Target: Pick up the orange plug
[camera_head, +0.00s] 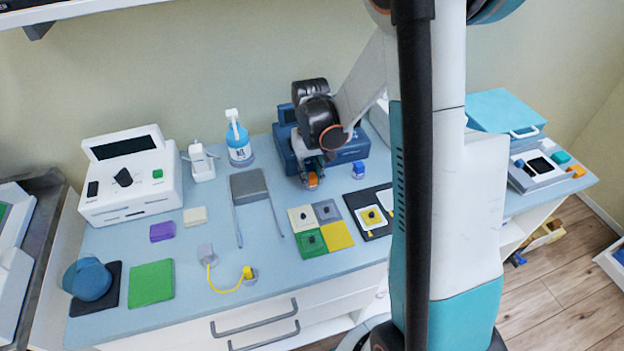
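An orange plug (312,181) shows low under my gripper, at the front of the dark blue box (287,148) on the table. My gripper (312,172) points down right over the orange plug, its fingertips at or very near the plug's upper part. The upper part of the plug is hidden by the gripper. I cannot tell whether the fingers are closed on it or still apart, nor whether the plug touches the table. A blue plug (358,170) stands a little to the right of my gripper.
The light blue table (190,290) holds several pads, including a four-colour pad set (338,235) in front. A spray bottle (239,140), a white device (125,185) and a grey U-shaped frame (249,186) stand left. My arm hides part of the right side.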

